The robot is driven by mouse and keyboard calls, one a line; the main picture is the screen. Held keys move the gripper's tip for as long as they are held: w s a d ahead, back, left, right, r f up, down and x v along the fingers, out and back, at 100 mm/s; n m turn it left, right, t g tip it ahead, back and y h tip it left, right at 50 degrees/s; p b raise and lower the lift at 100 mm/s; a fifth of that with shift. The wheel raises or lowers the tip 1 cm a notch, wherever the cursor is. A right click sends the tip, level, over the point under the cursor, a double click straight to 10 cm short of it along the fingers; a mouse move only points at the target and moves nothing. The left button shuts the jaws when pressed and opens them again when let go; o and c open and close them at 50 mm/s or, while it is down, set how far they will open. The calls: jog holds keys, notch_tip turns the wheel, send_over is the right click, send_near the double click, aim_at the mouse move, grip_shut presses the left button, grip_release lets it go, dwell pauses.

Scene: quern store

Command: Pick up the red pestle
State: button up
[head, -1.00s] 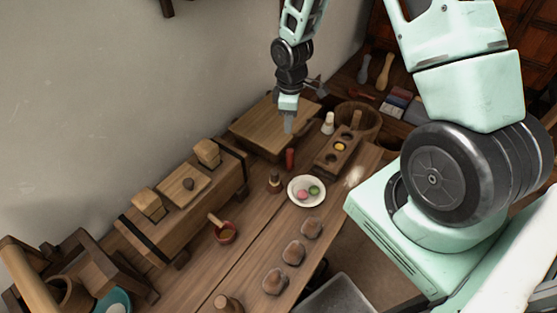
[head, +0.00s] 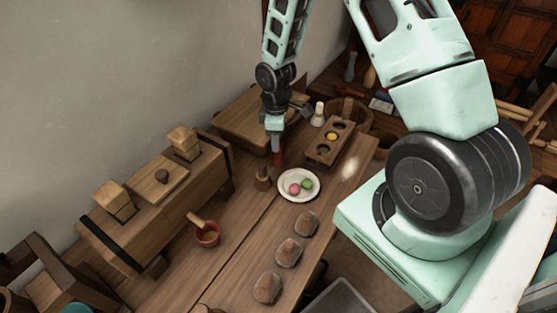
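The red pestle (head: 281,157) stands upright on the wooden table behind the white plate, and is partly hidden by my gripper. My gripper (head: 276,148) points down at it from above, its fingers overlapping the pestle's upper part in the head view. Whether the fingers are around the pestle or in front of it, and whether they are open or shut, is too small to tell.
A white plate (head: 284,194) with pink and green balls and a brown wooden piece (head: 263,181) stand close to the pestle. A holed wooden tray (head: 320,158) is to the right. A red bowl (head: 207,240) and three brown lumps (head: 289,251) are nearer.

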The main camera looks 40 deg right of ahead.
aim_at(278, 158)
jog(key=shift+d+f+b, duration=0.15)
jog(key=shift+f+b, duration=1.05)
jog(key=shift+f, duration=0.15)
jog(key=shift+d+f+b, duration=0.15)
jog(key=shift+f+b, duration=1)
jog(key=shift+f, duration=0.2)
jog(key=shift+r, duration=0.1)
jog(key=shift+s, duration=0.1)
jog(key=shift+c, duration=0.3)
jog(key=c, duration=0.7)
